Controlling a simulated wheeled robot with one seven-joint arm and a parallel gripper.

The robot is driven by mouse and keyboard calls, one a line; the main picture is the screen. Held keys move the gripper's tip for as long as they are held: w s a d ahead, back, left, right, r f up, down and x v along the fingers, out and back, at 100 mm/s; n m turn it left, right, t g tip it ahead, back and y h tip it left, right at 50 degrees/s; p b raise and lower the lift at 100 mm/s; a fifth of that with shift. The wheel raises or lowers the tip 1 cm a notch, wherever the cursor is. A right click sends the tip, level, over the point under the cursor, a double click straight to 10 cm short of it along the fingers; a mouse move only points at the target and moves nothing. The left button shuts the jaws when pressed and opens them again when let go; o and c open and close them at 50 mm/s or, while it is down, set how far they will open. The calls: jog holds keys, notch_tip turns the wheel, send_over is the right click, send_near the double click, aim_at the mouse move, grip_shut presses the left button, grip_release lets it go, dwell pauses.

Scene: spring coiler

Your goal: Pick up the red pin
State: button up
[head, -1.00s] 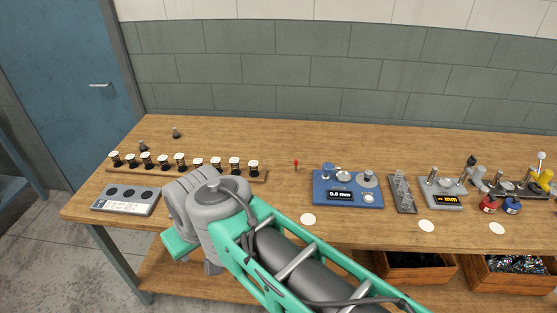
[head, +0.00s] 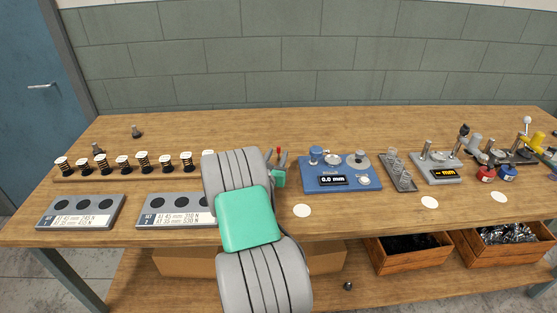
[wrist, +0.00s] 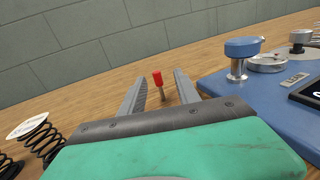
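The red pin (wrist: 157,78) stands upright on the wooden bench, with a red head on a thin metal shank. In the wrist view it is between and slightly beyond the two fingers of my gripper (wrist: 159,90), apart from both. My gripper is open and empty, low over the bench. In the head view the pin's red top (head: 279,151) shows between the fingertips (head: 277,160); its lower part is hidden by my gripper.
A blue gauge device (head: 341,182) stands close to the right of my gripper. A row of springs with white caps (head: 123,164) is on the left. Grey label blocks (head: 80,212) lie in front. A white disc (head: 302,211) lies flat nearby.

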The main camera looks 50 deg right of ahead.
aim_at(279, 147)
jog(key=x, duration=0.2)
jog(key=p+x, duration=0.1)
jog(key=x, duration=0.4)
jog(key=shift+w+d+p, duration=0.2)
jog(key=shift+w+p, duration=0.1)
jog(key=shift+w, duration=0.1)
jog(key=shift+c, duration=0.3)
grip_shut()
